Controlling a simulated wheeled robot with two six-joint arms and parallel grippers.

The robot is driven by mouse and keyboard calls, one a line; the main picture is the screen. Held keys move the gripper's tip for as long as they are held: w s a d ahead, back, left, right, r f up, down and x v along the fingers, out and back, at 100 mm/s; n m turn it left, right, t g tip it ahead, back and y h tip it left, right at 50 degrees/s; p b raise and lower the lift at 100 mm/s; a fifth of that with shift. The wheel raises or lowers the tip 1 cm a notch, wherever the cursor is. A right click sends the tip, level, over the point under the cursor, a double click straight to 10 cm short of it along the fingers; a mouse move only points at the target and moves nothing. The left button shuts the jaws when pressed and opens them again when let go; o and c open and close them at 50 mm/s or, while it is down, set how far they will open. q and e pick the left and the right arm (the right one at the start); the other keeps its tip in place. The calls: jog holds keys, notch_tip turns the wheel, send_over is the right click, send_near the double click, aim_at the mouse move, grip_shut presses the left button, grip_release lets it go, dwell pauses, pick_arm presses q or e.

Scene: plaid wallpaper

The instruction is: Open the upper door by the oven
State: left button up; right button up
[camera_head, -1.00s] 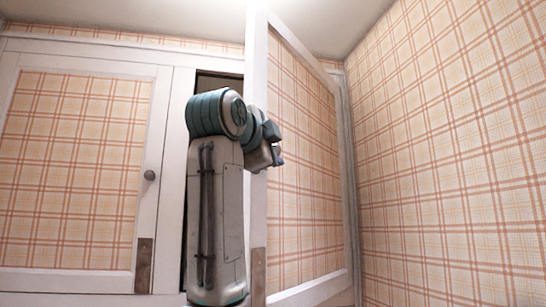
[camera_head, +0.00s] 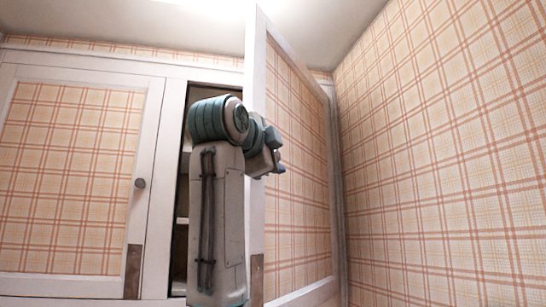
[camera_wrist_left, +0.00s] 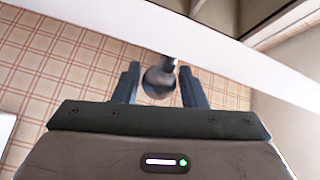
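The upper door (camera_head: 297,170) has a white frame and an orange plaid panel. It stands ajar, swung out towards the right, with a dark gap at its left. My left gripper (camera_head: 276,160) is at the plaid face of this door, its arm in front of the door's free edge. In the left wrist view, the door's round grey knob (camera_wrist_left: 158,84) sits between the two fingers of the left gripper (camera_wrist_left: 160,88). The fingers stand apart, with a narrow space seen beside the knob. My right gripper is out of view.
A shut plaid cupboard door (camera_head: 70,180) with a round knob (camera_head: 140,183) is at the left. A pale shelf (camera_head: 182,220) shows inside the gap. A plaid wall (camera_head: 440,150) closes off the right side, and the ceiling (camera_head: 200,35) is above.

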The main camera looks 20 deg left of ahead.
pick_arm(q)
jog(key=shift+s+f, duration=0.1)
jog(key=s+a+b, duration=0.1)
jog(key=s+b, duration=0.4)
jog(key=s, duration=0.5)
jog(key=shift+s+a+b, duration=0.25)
jog(key=shift+b, duration=0.1)
